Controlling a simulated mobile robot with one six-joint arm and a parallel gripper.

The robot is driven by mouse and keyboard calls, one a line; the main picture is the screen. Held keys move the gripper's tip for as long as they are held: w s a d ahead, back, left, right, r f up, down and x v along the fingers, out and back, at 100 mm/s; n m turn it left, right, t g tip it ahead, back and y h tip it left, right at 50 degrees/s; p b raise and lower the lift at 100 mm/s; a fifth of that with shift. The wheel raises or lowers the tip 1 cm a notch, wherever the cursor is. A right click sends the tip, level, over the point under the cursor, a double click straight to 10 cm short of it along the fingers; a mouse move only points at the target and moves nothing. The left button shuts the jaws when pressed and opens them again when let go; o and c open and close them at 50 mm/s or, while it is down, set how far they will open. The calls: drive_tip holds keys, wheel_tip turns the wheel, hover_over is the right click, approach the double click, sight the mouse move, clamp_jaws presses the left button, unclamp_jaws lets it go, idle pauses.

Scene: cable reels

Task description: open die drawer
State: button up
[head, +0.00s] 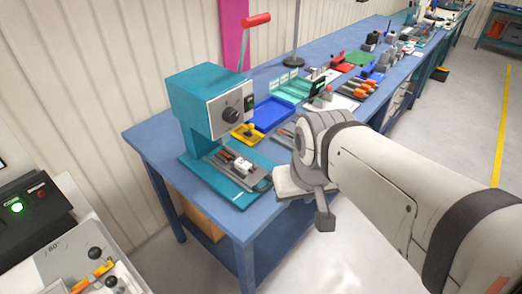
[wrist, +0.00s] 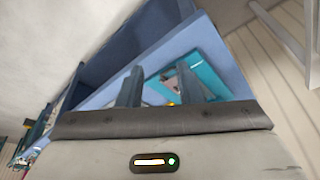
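A teal press (head: 195,90) with a grey front, a black knob and a red-ended lever stands at the near end of the blue bench. Its teal base holds a grey tray (head: 258,172) with a white block and small tools on it, and a dark handle-like bar at its right edge; I take this as the die drawer. How far it is out, I cannot tell. My gripper (head: 322,218) is to the right of the base, apart from it, past the bench edge. In the wrist view its two fingers (wrist: 159,68) are apart and empty, with teal parts beyond them.
The blue bench (head: 160,150) carries a blue tray (head: 273,112), a yellow item (head: 247,132) and several tools and coloured mats further back. A machine with a green-lit button (head: 17,207) stands at the left. Floor at the right is open.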

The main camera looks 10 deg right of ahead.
drive_tip(key=shift+a, duration=0.1)
drive_tip(key=m+g+y+b, duration=0.15)
drive_tip(key=m+b, duration=0.35)
drive_tip(key=m, duration=0.6)
approach(269, 184)
drive_tip(key=x, duration=0.8)
drive_tip(key=shift+r, duration=0.1)
drive_tip(key=shift+c, duration=0.2)
clamp_jaws()
drive_tip(key=shift+s, duration=0.1)
